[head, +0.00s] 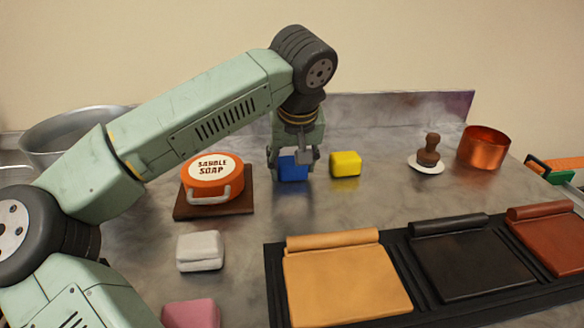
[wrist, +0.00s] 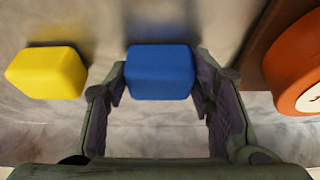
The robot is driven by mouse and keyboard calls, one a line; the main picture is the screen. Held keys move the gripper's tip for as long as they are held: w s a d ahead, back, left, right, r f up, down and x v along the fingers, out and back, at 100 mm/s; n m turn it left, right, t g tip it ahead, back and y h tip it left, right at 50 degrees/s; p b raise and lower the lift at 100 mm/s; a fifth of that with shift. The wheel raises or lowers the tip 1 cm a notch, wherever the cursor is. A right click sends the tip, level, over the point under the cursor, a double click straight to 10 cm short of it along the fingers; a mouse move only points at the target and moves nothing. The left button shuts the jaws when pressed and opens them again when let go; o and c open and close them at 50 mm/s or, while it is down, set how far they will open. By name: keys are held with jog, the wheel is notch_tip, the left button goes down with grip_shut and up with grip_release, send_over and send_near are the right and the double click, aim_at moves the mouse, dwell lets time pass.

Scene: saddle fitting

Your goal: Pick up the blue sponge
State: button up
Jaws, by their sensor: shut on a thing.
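The blue sponge (head: 293,167) is a small rounded block near the back of the metal worktop in the head view. In the wrist view the blue sponge (wrist: 160,72) sits between the ends of my two fingers. My gripper (head: 296,156) reaches down from above and is shut on the sponge. In the wrist view my gripper (wrist: 160,85) has one finger against each side of it. Part of the sponge is hidden behind the fingers in the head view. I cannot tell whether the sponge is clear of the worktop.
A yellow sponge (head: 345,164) lies close by on the right. An orange saddle soap tin (head: 208,192) stands on a brown board at left. White (head: 200,251) and pink (head: 190,313) blocks lie in front. Leather samples (head: 345,283) fill the front right. A copper pot (head: 484,148) stands back right.

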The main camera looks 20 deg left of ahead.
aim_at(292, 163)
jog(key=shift+c, duration=1.2)
jog(key=shift+r, duration=0.15)
notch_tip(292, 163, up, 10)
jog(key=shift+f, duration=0.1)
jog(key=o, duration=0.4)
jog(key=c, duration=0.4)
jog(key=shift+f, duration=0.1)
